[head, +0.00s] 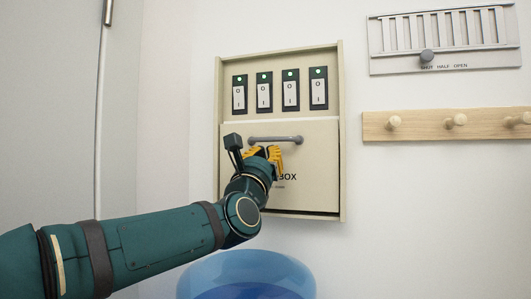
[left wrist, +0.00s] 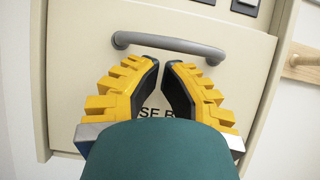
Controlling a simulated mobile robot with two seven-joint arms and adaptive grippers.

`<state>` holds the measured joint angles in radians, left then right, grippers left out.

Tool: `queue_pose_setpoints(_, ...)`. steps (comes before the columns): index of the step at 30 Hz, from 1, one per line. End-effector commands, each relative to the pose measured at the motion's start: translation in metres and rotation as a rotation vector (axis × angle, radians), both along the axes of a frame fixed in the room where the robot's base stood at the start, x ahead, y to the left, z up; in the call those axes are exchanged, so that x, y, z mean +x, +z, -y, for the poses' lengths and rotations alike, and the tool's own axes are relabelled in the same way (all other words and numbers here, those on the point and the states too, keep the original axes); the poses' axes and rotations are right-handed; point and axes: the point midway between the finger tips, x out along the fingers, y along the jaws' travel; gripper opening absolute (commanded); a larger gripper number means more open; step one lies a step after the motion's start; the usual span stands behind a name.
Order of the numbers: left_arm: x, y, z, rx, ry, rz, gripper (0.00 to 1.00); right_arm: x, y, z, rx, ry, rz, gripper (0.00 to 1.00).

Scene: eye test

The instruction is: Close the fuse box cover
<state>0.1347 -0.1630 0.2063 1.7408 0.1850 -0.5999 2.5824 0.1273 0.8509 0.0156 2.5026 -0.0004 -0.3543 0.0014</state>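The cream fuse box (head: 342,150) is fixed to the white wall. Its flat cover (head: 315,165) stands over the lower part, and the switches above its top edge are exposed. The grey bar handle (head: 290,139) runs across the upper part of the cover; it also shows in the left wrist view (left wrist: 170,42). My left gripper (head: 268,153) is in front of the cover, just below the handle. In the left wrist view its yellow fingers (left wrist: 163,63) lean inward with a narrow gap between the tips, holding nothing. Contact with the handle cannot be told. My right gripper is not in view.
Several switches with green lights (head: 290,90) sit in the box. A wooden peg rail (head: 425,124) and a grey slotted vent panel (head: 445,40) are on the wall at right. A blue round bin (head: 245,270) stands below the box. A grey door (head: 60,110) is at left.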

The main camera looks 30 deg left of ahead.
Motion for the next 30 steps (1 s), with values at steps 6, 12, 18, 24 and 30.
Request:
queue_pose_setpoints(6, 0.0, 0.0, 0.0, 0.0, 0.0, 0.0, 0.0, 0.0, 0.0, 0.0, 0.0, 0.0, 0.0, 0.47)
queue_pose_setpoints(12, 0.0, 0.005, 0.0, 0.001, -0.001, 0.001, 0.0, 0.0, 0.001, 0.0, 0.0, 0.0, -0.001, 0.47)
queue_pose_setpoints(18, -0.001, 0.038, 0.001, -0.001, -0.004, 0.005, 0.0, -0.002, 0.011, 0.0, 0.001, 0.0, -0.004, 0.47)
queue_pose_setpoints(24, -0.001, 0.092, 0.001, -0.001, -0.004, 0.006, 0.0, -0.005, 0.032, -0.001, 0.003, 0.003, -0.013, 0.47)
queue_pose_setpoints(30, -0.001, 0.136, 0.001, 0.0, -0.002, 0.003, 0.0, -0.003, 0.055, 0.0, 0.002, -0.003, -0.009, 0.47)
